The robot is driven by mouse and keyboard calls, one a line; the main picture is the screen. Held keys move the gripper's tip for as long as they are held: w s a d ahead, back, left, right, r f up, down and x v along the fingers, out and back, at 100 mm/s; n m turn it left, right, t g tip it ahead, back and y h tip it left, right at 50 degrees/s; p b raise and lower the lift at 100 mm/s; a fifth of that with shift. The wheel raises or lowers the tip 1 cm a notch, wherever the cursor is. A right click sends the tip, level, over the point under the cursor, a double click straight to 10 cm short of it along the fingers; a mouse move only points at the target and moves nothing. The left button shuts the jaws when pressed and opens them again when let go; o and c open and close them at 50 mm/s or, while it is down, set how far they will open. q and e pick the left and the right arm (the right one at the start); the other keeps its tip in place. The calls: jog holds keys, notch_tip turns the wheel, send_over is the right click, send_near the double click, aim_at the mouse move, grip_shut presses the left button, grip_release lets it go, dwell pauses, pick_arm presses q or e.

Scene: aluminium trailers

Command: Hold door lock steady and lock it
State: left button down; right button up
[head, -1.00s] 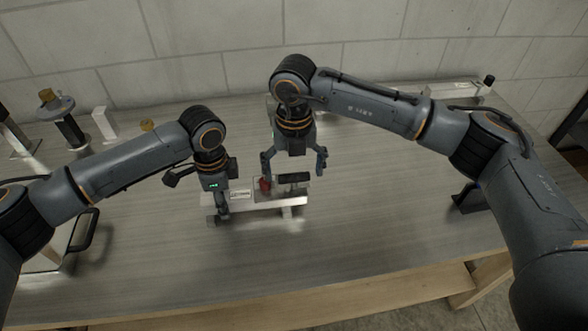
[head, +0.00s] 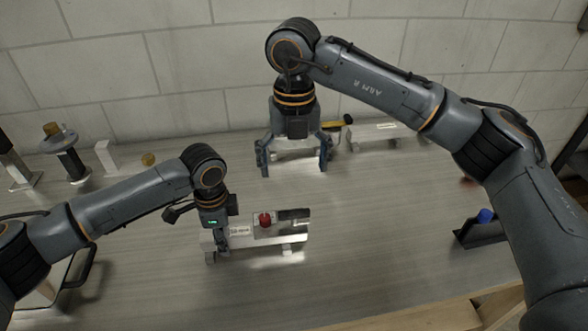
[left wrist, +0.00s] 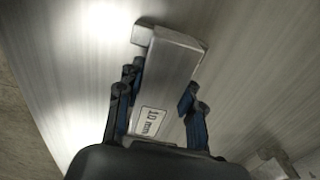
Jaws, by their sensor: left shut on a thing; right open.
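The door lock (head: 270,241) is a pale metal bar on small feet, standing on the grey table. It has a red knob (head: 265,220) and a black piece (head: 293,214) on its right part. My left gripper (head: 222,250) is shut on the left end of the bar. In the left wrist view the fingers (left wrist: 157,100) stand on both sides of the metal bar (left wrist: 170,65), which has a "10 mm" label. My right gripper (head: 293,168) is open and empty, raised behind and above the lock, apart from it.
Behind my right gripper are another metal fixture (head: 385,132) and a yellow-and-black item (head: 338,124). A dark holder with a blue piece (head: 484,217) is at the right. A black post (head: 70,163) and white block (head: 106,157) stand at the left. The table around the lock is clear.

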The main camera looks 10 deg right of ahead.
pick_arm(q)
jog(key=c, duration=0.8)
grip_release()
